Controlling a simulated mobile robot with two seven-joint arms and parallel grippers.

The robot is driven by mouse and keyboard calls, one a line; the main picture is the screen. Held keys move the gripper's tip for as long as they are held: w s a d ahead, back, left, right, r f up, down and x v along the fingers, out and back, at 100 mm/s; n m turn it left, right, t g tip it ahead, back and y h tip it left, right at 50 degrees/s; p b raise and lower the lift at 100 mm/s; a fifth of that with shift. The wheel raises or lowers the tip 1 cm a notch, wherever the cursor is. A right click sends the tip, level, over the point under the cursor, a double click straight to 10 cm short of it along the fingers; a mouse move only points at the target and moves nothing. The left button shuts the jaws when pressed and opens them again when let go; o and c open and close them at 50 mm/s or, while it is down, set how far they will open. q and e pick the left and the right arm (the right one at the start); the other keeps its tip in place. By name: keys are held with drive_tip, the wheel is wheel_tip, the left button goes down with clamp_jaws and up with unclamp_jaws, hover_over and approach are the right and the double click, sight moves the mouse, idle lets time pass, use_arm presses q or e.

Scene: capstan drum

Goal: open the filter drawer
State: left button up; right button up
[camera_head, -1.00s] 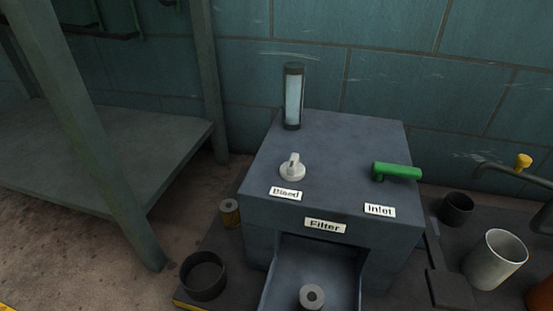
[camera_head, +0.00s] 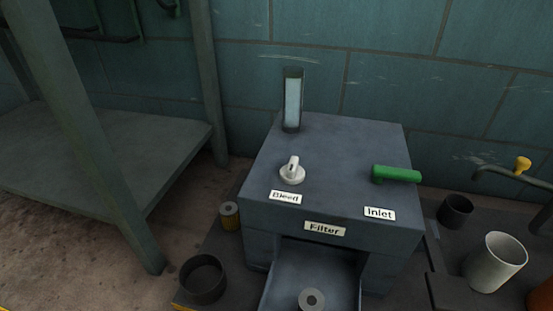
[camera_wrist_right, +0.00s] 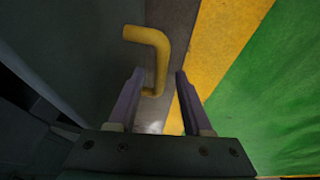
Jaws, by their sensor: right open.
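The filter drawer (camera_head: 285,277) stands pulled out below the Filter label (camera_head: 325,229) on the front of a blue-grey box (camera_head: 345,150). A grey ring-shaped filter (camera_head: 312,300) sits in it. The drawer's front end is cut off by the lower picture edge. In the right wrist view, my right gripper (camera_wrist_right: 160,75) is open. A bent yellow handle (camera_wrist_right: 153,38) reaches down between its fingers, nearer the left one. I cannot tell whether they touch. Neither gripper shows in the head view.
The box top carries a white Bleed knob (camera_head: 292,171), a green Inlet lever (camera_head: 396,174) and a glass tube (camera_head: 292,100). Beside the box are a black ring (camera_head: 203,279), a small yellow cylinder (camera_head: 230,215), a dark cup (camera_head: 455,210) and a pale mug (camera_head: 496,261).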

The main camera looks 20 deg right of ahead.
drive_tip(key=p+v, duration=0.8)
drive_tip(key=v, duration=0.2)
drive_tip(key=shift+p, duration=0.4)
drive_tip(key=shift+f, duration=0.1)
drive_tip(key=d+r+m+p, duration=0.2)
drive_tip(key=r+m+p, duration=0.1)
drive_tip(key=r+p, duration=2.8)
drive_tip(key=d+r+m+h+p, duration=0.1)
drive_tip(key=d+r+m+p, duration=0.2)
drive_tip(key=r+p, duration=2.8)
drive_tip(key=d+r+m+h+p, duration=0.1)
drive_tip(key=d+r+m+p, duration=0.1)
drive_tip(key=r+p, duration=2.9)
wheel_tip(320, 180, up, 24)
drive_tip(key=shift+d+f+m+g+p, duration=0.2)
drive_tip(key=shift+d+m+g+p, duration=0.15)
drive_tip(key=shift+m, duration=0.35)
